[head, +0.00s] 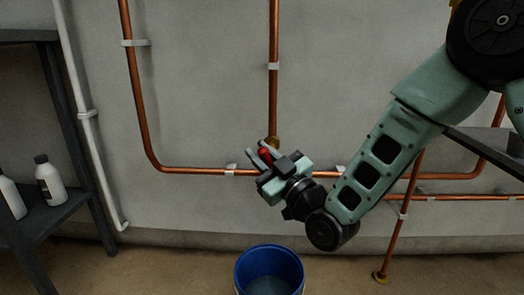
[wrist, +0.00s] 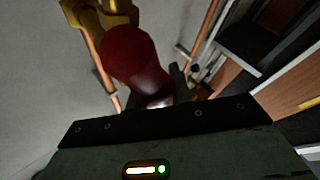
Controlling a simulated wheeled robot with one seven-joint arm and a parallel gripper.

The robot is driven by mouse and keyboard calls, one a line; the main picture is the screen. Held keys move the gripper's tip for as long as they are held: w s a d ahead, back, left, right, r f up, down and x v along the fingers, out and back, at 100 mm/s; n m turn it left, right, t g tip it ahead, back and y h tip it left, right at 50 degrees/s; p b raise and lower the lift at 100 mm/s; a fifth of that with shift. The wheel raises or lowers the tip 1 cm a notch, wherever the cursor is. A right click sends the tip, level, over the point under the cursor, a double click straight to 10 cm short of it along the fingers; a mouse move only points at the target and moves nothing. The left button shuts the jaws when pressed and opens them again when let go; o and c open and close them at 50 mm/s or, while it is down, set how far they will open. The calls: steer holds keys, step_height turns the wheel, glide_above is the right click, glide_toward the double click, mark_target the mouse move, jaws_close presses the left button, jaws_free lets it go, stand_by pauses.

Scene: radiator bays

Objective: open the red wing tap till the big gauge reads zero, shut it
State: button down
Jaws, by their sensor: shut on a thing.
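The red wing tap (head: 265,153) is at the lower end of the middle vertical copper pipe, on a brass fitting (head: 273,142). In the wrist view the red tap (wrist: 138,62) is large and close, with the brass body (wrist: 110,18) behind it. My gripper (head: 262,153) is at the tap, with its jaws shut on the red handle. One dark finger shows beside the handle in the wrist view; the other is mostly hidden. The big gauge is in neither view, so I cannot read it.
A blue bucket (head: 241,276) stands on the floor below the tap, with grey-blue contents. Copper pipes (head: 190,170) run along the wall. A dark shelf (head: 45,215) with white bottles (head: 49,184) is at the left. Floor between shelf and bucket is clear.

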steer(key=f+n+g+h+p, duration=0.1)
steer(key=n+g+h+p, duration=0.1)
steer(key=n+p, duration=0.1)
steer(key=f+n+g+h+p, duration=0.1)
steer(key=n+g+h+p, duration=0.1)
steer(key=p, duration=0.4)
steer(key=a+f+n+g+h+p, duration=0.1)
steer(key=n+g+h+p, duration=0.1)
steer(key=n+h+p, duration=0.1)
steer(key=shift+w+f+n+p, duration=0.15)
steer(key=shift+f+n+p, duration=0.2)
steer(key=shift+p, duration=0.55)
steer(key=c, duration=1.3)
jaws_free()
steer(key=shift+r, duration=0.1)
